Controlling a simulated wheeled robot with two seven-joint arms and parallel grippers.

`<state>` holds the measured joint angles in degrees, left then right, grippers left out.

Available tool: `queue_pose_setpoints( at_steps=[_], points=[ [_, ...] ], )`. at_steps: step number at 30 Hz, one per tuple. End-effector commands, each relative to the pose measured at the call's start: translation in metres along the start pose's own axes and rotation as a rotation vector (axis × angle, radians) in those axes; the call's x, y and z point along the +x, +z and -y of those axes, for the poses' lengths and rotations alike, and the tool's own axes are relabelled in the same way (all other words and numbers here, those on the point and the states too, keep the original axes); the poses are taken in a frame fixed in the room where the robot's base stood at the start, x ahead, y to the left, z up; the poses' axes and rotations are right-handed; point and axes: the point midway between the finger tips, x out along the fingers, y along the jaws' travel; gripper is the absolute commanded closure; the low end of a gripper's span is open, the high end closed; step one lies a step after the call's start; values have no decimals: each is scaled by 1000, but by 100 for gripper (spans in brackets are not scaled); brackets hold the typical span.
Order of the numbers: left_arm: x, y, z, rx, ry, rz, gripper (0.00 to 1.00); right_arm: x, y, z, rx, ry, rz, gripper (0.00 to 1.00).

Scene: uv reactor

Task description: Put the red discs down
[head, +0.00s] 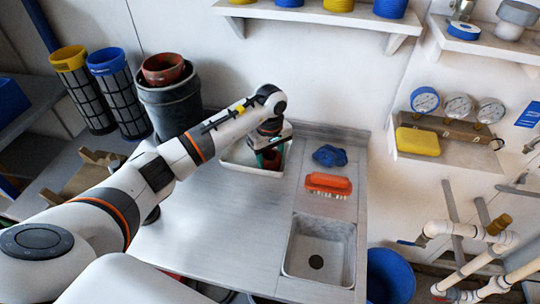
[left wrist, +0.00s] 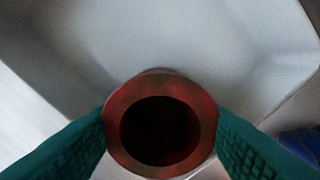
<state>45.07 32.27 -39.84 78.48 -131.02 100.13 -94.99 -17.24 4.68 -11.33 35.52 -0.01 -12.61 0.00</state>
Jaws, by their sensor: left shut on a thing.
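My left gripper (head: 268,157) is shut on a dark red ring-shaped disc (head: 271,162), and both are over or in a white tray (head: 238,161) at the back of the steel bench. In the left wrist view the green fingers (left wrist: 160,135) press the red disc (left wrist: 160,87) from both sides; its round dark hole faces the camera. The pale tray (left wrist: 170,35) lies beyond it. I cannot tell whether the disc touches the tray floor. My right gripper is not in view.
A blue cloth (head: 330,155), an orange brush (head: 328,184) and a sink (head: 318,252) are right of the tray. Yellow-topped (head: 83,90) and blue-topped (head: 120,92) mesh cylinders stand back left. The bench (head: 215,235) is clear in front of the tray.

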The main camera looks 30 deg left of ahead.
Motion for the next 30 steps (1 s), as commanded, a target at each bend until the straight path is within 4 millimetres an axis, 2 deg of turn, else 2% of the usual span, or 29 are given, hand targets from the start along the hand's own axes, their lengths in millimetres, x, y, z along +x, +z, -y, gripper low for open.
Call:
queue_pose_setpoints(
  at_steps=[1, 2, 3, 11, 14, 15, 17, 24, 30],
  points=[
    [3, 0, 0, 0, 0, 1, 71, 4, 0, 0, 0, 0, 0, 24],
    [2, 0, 0, 0, 0, 0, 44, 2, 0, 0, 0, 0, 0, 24],
    [1, 0, 0, 0, 0, 0, 39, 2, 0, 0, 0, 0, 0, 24],
    [1, 0, 0, 0, 0, 0, 39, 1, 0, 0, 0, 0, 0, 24],
    [-5, 0, 0, 0, 0, -1, 39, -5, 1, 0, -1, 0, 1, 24],
    [-8, 1, 1, 0, -3, 2, 39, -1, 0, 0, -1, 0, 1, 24],
    [-16, 1, 1, 1, -3, 3, 39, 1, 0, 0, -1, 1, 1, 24],
    [-68, 1, 1, 1, -4, 5, 39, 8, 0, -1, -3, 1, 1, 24],
    [-104, 0, 1, 1, -2, 2, 39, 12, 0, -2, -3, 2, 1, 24]
  ],
)
